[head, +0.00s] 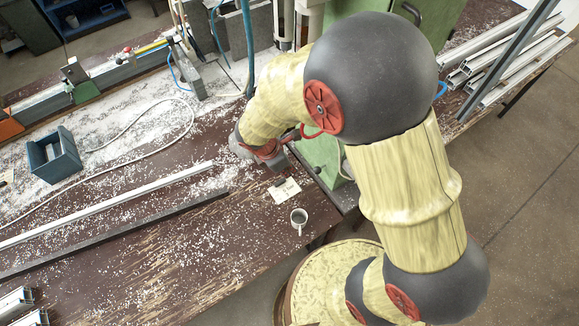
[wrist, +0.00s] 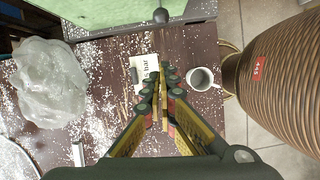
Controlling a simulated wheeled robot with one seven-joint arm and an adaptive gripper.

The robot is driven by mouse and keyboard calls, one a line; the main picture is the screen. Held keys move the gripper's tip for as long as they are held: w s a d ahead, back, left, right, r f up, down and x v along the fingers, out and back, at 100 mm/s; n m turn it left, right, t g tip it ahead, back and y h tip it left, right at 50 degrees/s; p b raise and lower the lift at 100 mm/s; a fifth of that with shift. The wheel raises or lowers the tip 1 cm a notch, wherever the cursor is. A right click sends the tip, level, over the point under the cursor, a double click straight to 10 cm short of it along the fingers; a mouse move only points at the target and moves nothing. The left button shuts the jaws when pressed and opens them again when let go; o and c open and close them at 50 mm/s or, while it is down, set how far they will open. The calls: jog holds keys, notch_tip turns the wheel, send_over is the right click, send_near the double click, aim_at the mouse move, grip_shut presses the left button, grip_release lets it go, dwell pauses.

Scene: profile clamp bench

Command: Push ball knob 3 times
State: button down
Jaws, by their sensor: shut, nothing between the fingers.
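A dark round ball knob (wrist: 161,16) shows at the top of the wrist view, in front of the green machine housing (wrist: 95,12). My gripper (wrist: 160,80) points toward the table, with its fingertips short of the knob in the picture and apart from it. The fingers are shut and hold nothing. In the head view my gripper (head: 278,176) hangs low beside the green machine (head: 322,158), over the brown bench. My arm covers part of the machine there, and I cannot clearly make out the knob in that view.
A crumpled clear plastic bag (wrist: 48,85) lies left in the wrist view. A blue-grey box (head: 54,156) and long profiles (head: 110,203) lie farther left among white chips.

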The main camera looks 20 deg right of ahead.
aim_at(320, 169)
jog(key=w+d+f, duration=0.1)
jog(key=d+f, duration=0.5)
jog(key=shift+w+f, duration=0.15)
jog(key=shift+f, duration=0.15)
